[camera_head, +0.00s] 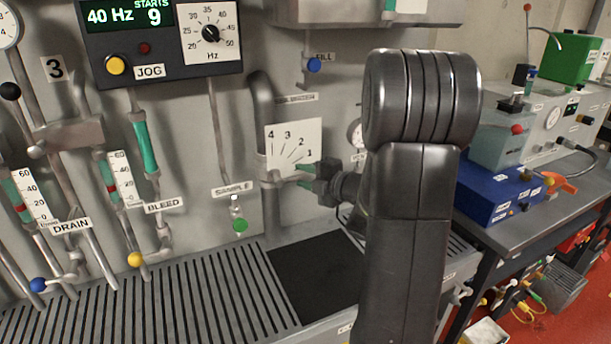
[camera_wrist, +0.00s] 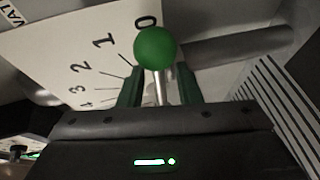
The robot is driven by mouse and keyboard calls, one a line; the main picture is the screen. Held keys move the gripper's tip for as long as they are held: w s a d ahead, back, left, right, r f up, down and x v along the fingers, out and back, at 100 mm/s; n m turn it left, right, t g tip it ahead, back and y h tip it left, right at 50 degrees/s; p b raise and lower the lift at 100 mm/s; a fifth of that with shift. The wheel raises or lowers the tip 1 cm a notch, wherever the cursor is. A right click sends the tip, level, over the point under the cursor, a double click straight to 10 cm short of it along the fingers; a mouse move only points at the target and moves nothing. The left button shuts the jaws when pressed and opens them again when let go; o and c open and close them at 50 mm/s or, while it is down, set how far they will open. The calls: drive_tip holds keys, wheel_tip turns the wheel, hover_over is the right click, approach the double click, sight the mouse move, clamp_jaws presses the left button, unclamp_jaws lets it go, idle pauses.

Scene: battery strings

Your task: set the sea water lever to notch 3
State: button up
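The sea water lever shows in the wrist view as a green ball knob (camera_wrist: 155,47) on a thin metal rod (camera_wrist: 160,87). Its white scale plate (camera_wrist: 60,48) carries 0 to 4, and the knob appears beside the 0, past the 1. In the head view the plate (camera_head: 293,135) shows 4, 3, 2 and 1; the knob is not clearly visible there. My gripper (camera_wrist: 160,88) has its green fingers on either side of the rod, with a gap visible on both sides. In the head view my gripper (camera_head: 308,179) is at the plate's lower right.
A grey pipe (camera_head: 264,115) runs beside the plate. The sample valve's green knob (camera_head: 240,225) is below left, and the blue fill knob (camera_head: 314,65) is above. A slotted grating (camera_head: 190,300) lies below. A bench with a blue box (camera_head: 497,195) stands right.

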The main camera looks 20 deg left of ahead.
clamp_jaws()
idle(0.4)
drive_tip(key=shift+r+n+h+b, duration=0.6)
drive_tip(key=shift+r+n+b, duration=0.1)
drive_tip(key=shift+n+b, duration=0.15)
drive_tip(key=shift+s+a+r+n+t+h+b, duration=0.15)
drive_tip(key=shift+r+n+t+h+b, duration=0.1)
drive_tip(key=shift+r+n, duration=0.25)
drive_tip(key=shift+s+a+r+n+t+h+b, duration=0.15)
drive_tip(key=shift+r+n+h+b, duration=0.15)
drive_tip(key=shift+n, duration=0.25)
drive_tip(key=shift+s+a+r+n+t+h+b, duration=0.2)
drive_tip(key=shift+s+r+n+t+h, duration=0.15)
drive_tip(key=shift+r+n, duration=0.2)
drive_tip(key=shift+s+a+r+n+t+h+b, duration=0.1)
drive_tip(key=shift+a+r+n+t+h, duration=0.15)
drive_tip(key=shift+r+n+h, duration=0.3)
drive_tip(key=shift+s+a+r+n+t+h+b, duration=0.25)
drive_tip(key=shift+s+a+r+n+t+h, duration=0.15)
drive_tip(key=shift+n, duration=0.4)
drive_tip(key=shift+s+a+r+n+t+h+b, duration=0.3)
drive_tip(key=shift+s+n+t, duration=0.15)
drive_tip(key=shift+n, duration=0.35)
